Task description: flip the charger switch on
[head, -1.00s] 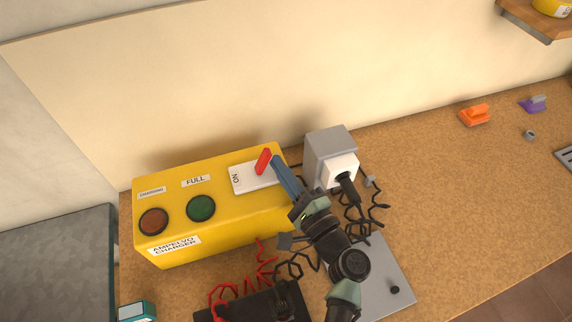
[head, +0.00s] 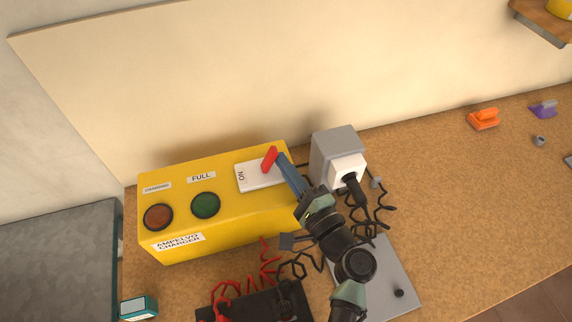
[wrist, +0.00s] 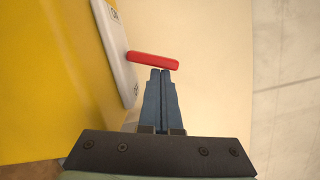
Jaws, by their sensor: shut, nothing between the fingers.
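The yellow charger (head: 225,229) stands on the workbench against the wall. Its top carries a white switch plate (head: 254,183) marked ON at the left end. The red switch lever (head: 270,159) sticks up from the plate toward its right part, away from the ON mark. My gripper (head: 280,158) is shut, its blue fingers just right of the lever. In the wrist view the fingertips (wrist: 160,71) are right below the red lever (wrist: 153,60), very close to it; I cannot tell whether they touch. The plate (wrist: 117,55) is at the left there.
A grey socket box (head: 337,152) with a white plug stands close to the right of the charger. Black and red cables and a dark battery (head: 257,306) lie in front. Orange (head: 484,119) and purple clamps lie at far right, with bare bench between.

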